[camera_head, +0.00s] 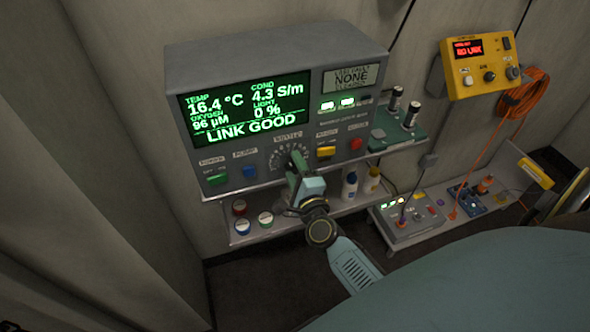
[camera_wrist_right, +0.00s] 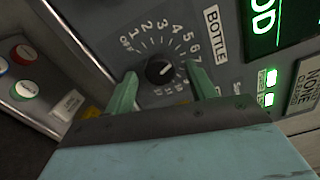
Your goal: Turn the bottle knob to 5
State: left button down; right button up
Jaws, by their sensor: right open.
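The bottle knob (camera_wrist_right: 159,71) is a small round black knob on the grey panel, under the label BOTTLE (camera_wrist_right: 214,34) in the right wrist view. A printed scale with OFF and numbers rings it. A small pale mark shows on the knob, but I cannot tell which number it points to. My right gripper (camera_wrist_right: 161,73) is open, its two green fingers on either side of the knob with gaps between. In the head view my right gripper (camera_head: 297,165) is at the dial and hides the knob. My left gripper is not in view.
The grey console (camera_head: 270,60) has a green display (camera_head: 246,108) reading LINK GOOD. Green and blue switches sit left of the dial, and a yellow switch (camera_head: 326,151) and a red one (camera_head: 356,144) sit right. Bottles and round-capped jars stand on the shelf below.

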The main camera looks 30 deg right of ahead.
jog(key=b+v, duration=0.1)
jog(key=v, duration=1.2)
jog(key=shift+s+b, duration=0.2)
jog(key=shift+b, duration=0.15)
jog(key=shift+a, duration=0.1)
jog(key=s+a+f+n+g+y+b, duration=0.15)
jog(key=f+n, duration=0.35)
jog(key=f, duration=0.5)
jog(key=s+a+f+n+g+y+b, duration=0.1)
jog(key=a+f+n+g+y, duration=0.25)
jog(key=f, duration=0.65)
jog(key=s+a+f+n+g+b, duration=0.1)
jog(key=s+f+n+g, duration=0.1)
jog(key=s+f+n, duration=0.45)
jog(key=s+f+n+g+b, duration=0.1)
jog(key=s+f+n+g, duration=0.15)
jog(key=f, duration=0.75)
jog(key=s+d+f+n+g+b, duration=0.1)
jog(key=s+d+f+n+g, duration=0.1)
jog(key=s+f, duration=0.4)
jog(key=s+d+f+n+g+h+b, duration=0.1)
jog(key=s+f+n+g, duration=0.4)
jog(key=s, duration=0.8)
jog(key=shift+s+d+f+n, duration=0.2)
jog(key=shift+d+f+n, duration=0.55)
jog(key=shift+d+f, duration=0.2)
jog(key=shift+a, duration=0.1)
